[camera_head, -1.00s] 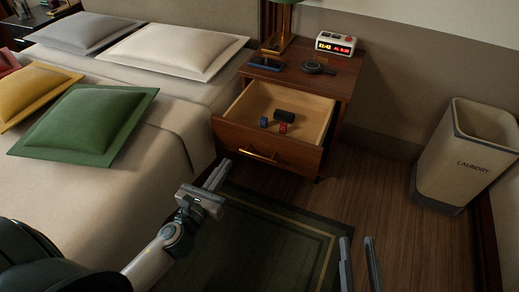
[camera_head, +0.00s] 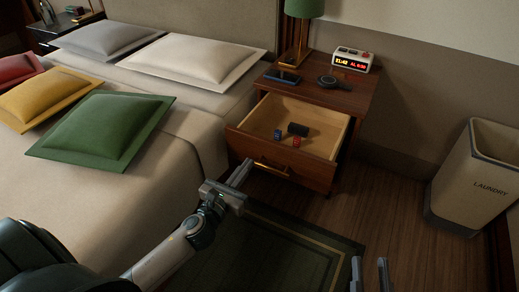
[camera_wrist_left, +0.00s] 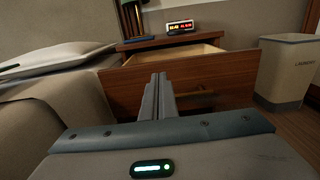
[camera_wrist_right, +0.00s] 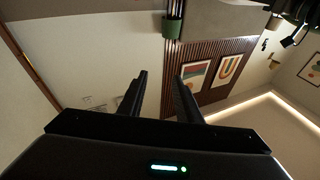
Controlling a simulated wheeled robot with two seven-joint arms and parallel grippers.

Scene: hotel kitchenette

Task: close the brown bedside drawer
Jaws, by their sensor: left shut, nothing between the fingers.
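The brown bedside drawer (camera_head: 308,169) stands pulled out from the wooden nightstand (camera_head: 345,98), its pale inside showing. A brass handle (camera_head: 272,168) runs along its front. A dark cylinder (camera_head: 298,129), a small blue item (camera_head: 278,134) and a small red item (camera_head: 296,142) lie inside it. My left gripper (camera_head: 246,164) is shut and empty, its tips close to the left part of the drawer front; I cannot tell whether they touch. The left wrist view shows the fingers (camera_wrist_left: 158,77) in front of the drawer face (camera_wrist_left: 222,72). My right gripper (camera_head: 370,262) is open and empty, low and to the right.
The bed (camera_head: 190,135) borders on the left. A laundry bin (camera_head: 476,180) stands right. A green rug (camera_head: 245,250) covers the floor in front.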

